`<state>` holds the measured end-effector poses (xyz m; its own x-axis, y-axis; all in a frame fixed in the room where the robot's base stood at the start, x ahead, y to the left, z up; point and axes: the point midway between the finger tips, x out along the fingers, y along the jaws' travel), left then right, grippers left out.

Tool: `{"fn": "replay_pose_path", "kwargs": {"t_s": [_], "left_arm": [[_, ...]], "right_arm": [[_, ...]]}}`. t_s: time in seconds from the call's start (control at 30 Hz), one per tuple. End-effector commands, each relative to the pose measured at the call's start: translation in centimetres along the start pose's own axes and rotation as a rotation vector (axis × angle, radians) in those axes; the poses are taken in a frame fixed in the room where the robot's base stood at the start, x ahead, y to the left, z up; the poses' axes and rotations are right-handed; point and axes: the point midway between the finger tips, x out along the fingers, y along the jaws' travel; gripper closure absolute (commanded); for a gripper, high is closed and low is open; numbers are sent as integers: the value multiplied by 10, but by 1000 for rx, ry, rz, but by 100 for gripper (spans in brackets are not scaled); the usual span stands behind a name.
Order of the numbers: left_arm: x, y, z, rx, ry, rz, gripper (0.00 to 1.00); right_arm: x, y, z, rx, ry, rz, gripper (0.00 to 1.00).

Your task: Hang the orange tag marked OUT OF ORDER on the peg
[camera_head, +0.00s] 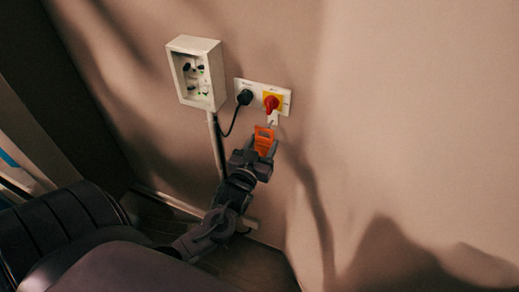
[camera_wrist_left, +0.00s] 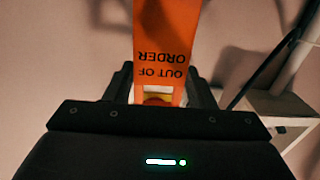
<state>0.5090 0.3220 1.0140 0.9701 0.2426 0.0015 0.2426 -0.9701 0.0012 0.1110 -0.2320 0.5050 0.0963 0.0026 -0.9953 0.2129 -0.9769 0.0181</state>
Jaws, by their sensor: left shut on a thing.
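The orange tag (camera_head: 264,136) is held upright at the wall, just below the red and yellow rotary switch (camera_head: 272,102). In the left wrist view the tag (camera_wrist_left: 165,35) shows the words OUT OF ORDER upside down. My left gripper (camera_head: 262,149) is shut on the tag's lower part, with a finger on each side. A small pale piece (camera_head: 272,118) sticks out under the switch, by the tag's top. I cannot tell if it is the peg, or whether the tag touches it. My right gripper is not in view.
A white wall plate (camera_head: 285,94) carries the switch and a black plug (camera_head: 245,97) with a hanging cable. A pale control box (camera_head: 198,72) on a thin post stands close on the left. The wall to the right is bare.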

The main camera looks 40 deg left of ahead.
Motion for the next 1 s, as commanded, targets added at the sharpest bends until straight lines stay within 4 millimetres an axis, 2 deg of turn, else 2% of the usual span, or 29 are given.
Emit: {"fn": "replay_pose_path", "kwargs": {"t_s": [0.23,0.57,1.0], "left_arm": [[16,0,3,1,1,0,72],[35,0,4,1,2,1,72],[48,0,10,0,0,0,72]], "right_arm": [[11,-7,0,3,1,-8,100],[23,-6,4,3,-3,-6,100],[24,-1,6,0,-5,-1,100]]}}
